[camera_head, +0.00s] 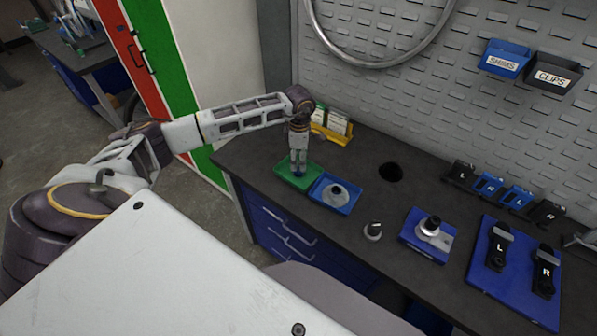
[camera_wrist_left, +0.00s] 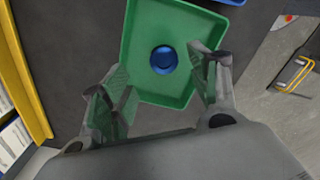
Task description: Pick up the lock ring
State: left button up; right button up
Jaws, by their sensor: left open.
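The lock ring (camera_wrist_left: 164,59), a small blue ring, lies in the green tray (camera_wrist_left: 150,15) in the left wrist view. In the head view the green tray (camera_head: 312,173) sits near the left end of the dark bench, and the ring there is largely hidden by my gripper. My left gripper (camera_head: 298,168) points down over this tray. In the wrist view my left gripper (camera_wrist_left: 160,68) is open, its fingers apart to either side of the ring, with nothing held. The height above the ring is hard to tell.
A blue tray (camera_head: 327,203) with a grey flanged part (camera_head: 336,191) stands right beside the green tray. A yellow holder (camera_head: 334,137) with cards is behind.

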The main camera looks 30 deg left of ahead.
aim_at(298, 170)
pick_arm(q)
jog(key=shift+f, duration=0.15)
jog(key=shift+s+f+p, duration=0.2)
jog(key=shift+f+p, duration=0.15)
jog(key=shift+f, duration=0.2)
jog(key=shift+s+a+f+p, duration=0.1)
jog(key=shift+f+p, duration=0.45)
jog(key=shift+f, duration=1.4)
jog(key=c, duration=0.9)
